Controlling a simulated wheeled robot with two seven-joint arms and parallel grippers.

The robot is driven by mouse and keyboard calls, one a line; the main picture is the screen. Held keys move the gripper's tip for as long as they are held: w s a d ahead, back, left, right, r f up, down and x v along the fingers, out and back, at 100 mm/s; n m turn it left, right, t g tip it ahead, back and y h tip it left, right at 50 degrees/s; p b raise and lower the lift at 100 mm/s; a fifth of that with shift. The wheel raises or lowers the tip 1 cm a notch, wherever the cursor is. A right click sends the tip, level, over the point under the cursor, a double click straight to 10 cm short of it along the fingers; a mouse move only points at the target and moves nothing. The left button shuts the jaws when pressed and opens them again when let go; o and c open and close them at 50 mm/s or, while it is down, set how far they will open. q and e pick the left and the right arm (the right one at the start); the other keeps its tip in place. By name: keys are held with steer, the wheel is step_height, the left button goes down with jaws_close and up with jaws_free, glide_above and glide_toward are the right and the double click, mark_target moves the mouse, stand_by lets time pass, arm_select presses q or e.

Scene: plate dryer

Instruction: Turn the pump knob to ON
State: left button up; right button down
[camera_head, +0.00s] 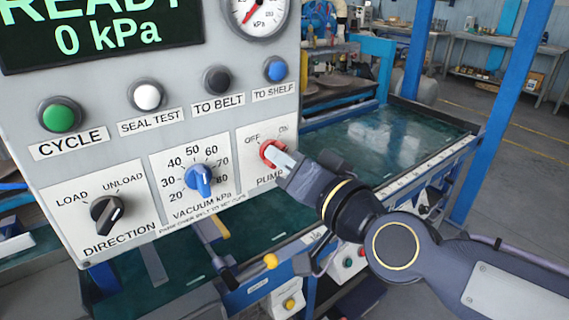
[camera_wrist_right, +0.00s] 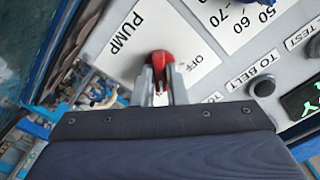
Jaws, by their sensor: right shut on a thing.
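The red pump knob (camera_head: 270,151) sits on the white PUMP plate (camera_head: 251,139) at the lower right of the control panel, below the OFF and ON labels. My right gripper (camera_head: 277,158) reaches it from the right, and its fingers are shut on the knob. In the right wrist view the knob (camera_wrist_right: 161,66) stands between the two grey fingertips (camera_wrist_right: 161,80). The OFF label shows in that view; the ON label is hidden there. The fingers cover part of the knob, so its exact setting is hard to tell. My left gripper is not in view.
The blue vacuum knob (camera_head: 199,178) and black direction knob (camera_head: 106,210) are left of the pump knob. Several push buttons, including a green one (camera_head: 60,116), sit above. The display (camera_head: 100,32) reads 0 kPa. A blue post (camera_head: 489,120) stands at the right.

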steer(key=shift+f+m, duration=0.1)
steer(key=shift+m, duration=0.3)
steer(key=c, duration=1.5)
jaws_free()
steer(key=shift+o, duration=0.2)
steer(key=v, duration=0.8)
steer(key=shift+w, duration=0.1)
